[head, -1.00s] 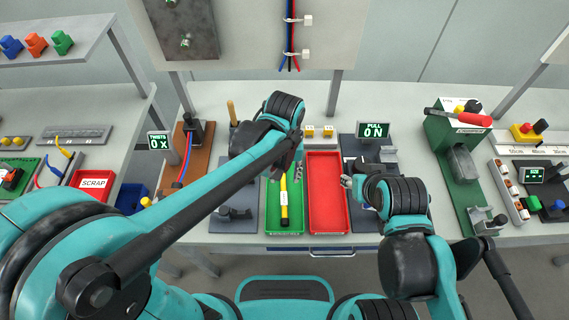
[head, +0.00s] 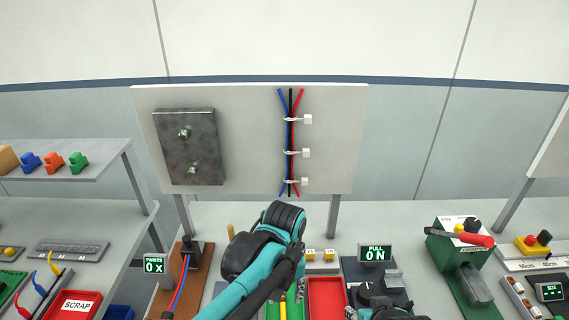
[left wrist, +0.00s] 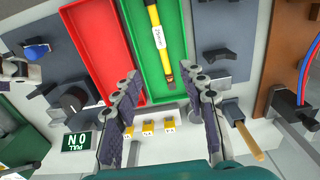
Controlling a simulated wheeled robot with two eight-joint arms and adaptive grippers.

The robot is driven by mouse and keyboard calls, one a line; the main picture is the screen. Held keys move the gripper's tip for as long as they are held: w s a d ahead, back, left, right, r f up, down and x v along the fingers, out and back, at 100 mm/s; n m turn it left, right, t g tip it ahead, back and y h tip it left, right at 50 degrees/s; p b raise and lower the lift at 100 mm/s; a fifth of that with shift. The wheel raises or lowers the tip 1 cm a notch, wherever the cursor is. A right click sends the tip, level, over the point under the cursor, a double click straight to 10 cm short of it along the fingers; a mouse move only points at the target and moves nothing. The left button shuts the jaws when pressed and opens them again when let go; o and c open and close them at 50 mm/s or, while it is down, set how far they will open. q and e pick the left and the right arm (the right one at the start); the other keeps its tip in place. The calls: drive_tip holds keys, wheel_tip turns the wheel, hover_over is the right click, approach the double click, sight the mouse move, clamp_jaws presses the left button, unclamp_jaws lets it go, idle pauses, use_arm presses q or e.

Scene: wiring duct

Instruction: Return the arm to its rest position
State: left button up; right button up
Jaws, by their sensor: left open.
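My left arm comes in from the lower left of the head view, and its gripper (head: 299,288) is partly hidden behind its own wrist. In the left wrist view my left gripper (left wrist: 165,88) has its two dark padded fingers spread wide, with nothing between them.
A red tray (head: 326,295) is beside the green one. Behind stands a board (head: 240,110) with a metal box (head: 190,147) and wires (head: 290,135) held by three white ties. A PULL display (head: 376,253) reads ON.

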use_arm(q)
drive_tip(key=s+a+t, duration=0.2)
drive_tip(key=a+t, duration=0.1)
drive_tip(key=a, duration=0.6)
drive_tip(key=s+a+f+t+b, duration=0.1)
drive_tip(key=s+a+t, duration=0.2)
drive_tip(key=a, duration=0.5)
drive_tip(key=shift+a+t, duration=0.4)
drive_tip(key=shift+t, duration=0.1)
drive_tip(key=shift+s+f, duration=0.1)
